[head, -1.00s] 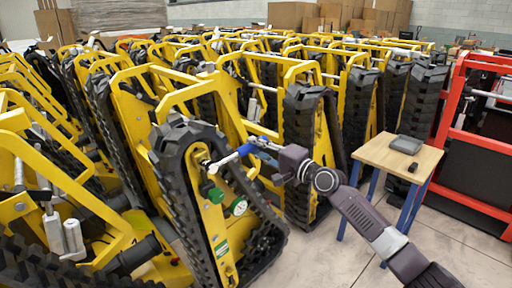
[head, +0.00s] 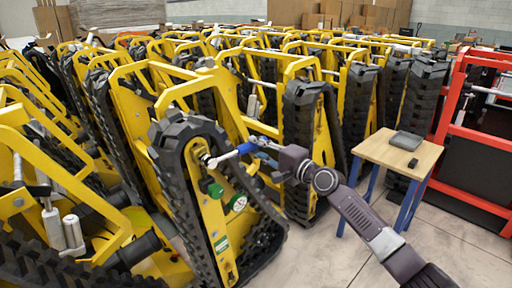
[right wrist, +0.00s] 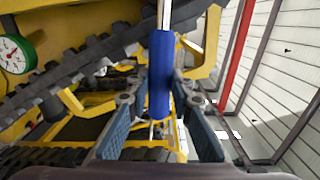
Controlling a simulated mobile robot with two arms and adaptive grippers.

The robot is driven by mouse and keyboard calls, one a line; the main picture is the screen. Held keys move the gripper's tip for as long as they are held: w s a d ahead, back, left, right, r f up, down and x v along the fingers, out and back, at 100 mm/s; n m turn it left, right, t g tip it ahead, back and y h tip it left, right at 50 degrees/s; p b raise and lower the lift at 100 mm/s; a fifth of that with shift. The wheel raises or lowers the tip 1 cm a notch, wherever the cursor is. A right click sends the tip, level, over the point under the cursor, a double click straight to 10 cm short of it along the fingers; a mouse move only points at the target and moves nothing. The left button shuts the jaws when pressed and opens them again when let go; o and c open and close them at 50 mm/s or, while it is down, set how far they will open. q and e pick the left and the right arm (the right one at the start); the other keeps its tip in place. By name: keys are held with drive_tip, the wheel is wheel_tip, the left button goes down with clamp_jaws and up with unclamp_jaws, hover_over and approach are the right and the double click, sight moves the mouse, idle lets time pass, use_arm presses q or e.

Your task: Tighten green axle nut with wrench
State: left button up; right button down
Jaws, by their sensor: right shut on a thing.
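My right gripper (head: 268,158) is shut on the blue handle of a wrench (right wrist: 161,75). In the head view the wrench's pale shaft (head: 228,156) runs left from the gripper to the axle end (head: 206,160) on the near yellow carrier (head: 205,205). The wrench head is at or against the axle end; I cannot tell how it is seated. The nut's green is not clear there. A dark green round part (head: 214,189) sits just below. My left gripper is not in view.
Black tracks (head: 175,135) surround the carrier plate. A small wooden table (head: 400,155) and a red frame (head: 470,140) stand right. Floor is free at front right.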

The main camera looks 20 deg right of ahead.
drive_tip(key=shift+f+m, duration=0.6)
drive_tip(key=shift+f, duration=0.05)
drive_tip(key=shift+f, duration=0.15)
drive_tip(key=shift+a+f+m+b, duration=0.15)
drive_tip(key=shift+f+m+b, duration=0.15)
drive_tip(key=shift+f+m, duration=0.3)
drive_tip(key=shift+r, duration=0.1)
drive_tip(key=shift+r+n, duration=0.25)
drive_tip(key=shift+n, duration=0.05)
idle(0.4)
